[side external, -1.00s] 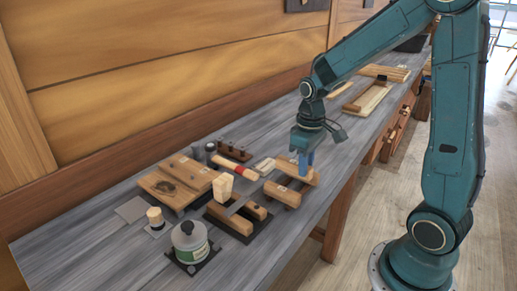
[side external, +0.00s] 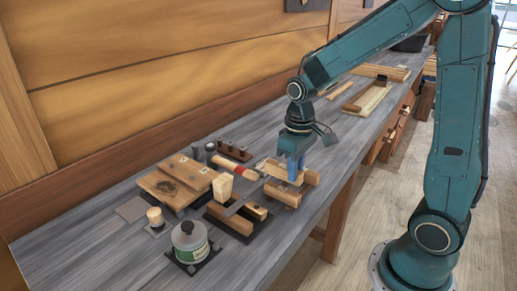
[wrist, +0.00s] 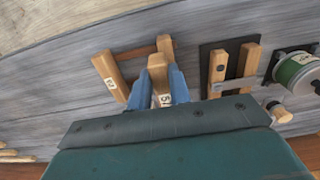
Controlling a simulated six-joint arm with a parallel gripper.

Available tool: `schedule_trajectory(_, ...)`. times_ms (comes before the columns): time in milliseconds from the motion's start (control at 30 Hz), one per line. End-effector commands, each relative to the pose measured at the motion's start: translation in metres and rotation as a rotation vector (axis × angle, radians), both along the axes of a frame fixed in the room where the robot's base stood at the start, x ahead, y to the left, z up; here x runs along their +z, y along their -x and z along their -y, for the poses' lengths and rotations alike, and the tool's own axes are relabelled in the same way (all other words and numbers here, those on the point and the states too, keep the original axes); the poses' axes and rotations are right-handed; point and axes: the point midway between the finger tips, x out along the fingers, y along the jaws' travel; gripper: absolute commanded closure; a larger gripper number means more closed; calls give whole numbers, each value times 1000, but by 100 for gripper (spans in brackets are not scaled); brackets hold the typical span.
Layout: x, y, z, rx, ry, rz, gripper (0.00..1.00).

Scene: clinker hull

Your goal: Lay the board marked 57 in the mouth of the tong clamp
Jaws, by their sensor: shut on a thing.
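My gripper (side external: 294,178) is shut on a narrow wooden board, seen in the wrist view between the blue fingers (wrist: 160,78). The board (wrist: 157,62) carries a white label that starts with 5; the rest is partly hidden by the finger. In the side view the gripper is low over a pair of wooden pieces, and the board is largely hidden. What looks like the tong clamp (side external: 233,222), two wooden bars on a dark base with a pale wedge, stands to the left. Its bars (wrist: 217,68) show right of my gripper in the wrist view.
A second labelled board (wrist: 108,75) lies close left of the held one. A green-labelled jar (side external: 190,243), a small pale-topped peg (side external: 155,216), a flat wooden block (side external: 172,187) and a red-handled tool (side external: 228,166) crowd the near bench. Bare bench lies along the front edge.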

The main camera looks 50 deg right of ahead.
Motion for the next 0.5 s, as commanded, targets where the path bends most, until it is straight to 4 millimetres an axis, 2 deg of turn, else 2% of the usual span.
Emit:
schedule_trajectory(33, 1, 0, -12, 8, 0, 0, 100)
schedule_trajectory(300, 4, 4, -67, 8, 0, 1, 100)
schedule_trajectory(500, 6, 11, -102, 6, 0, 0, 100)
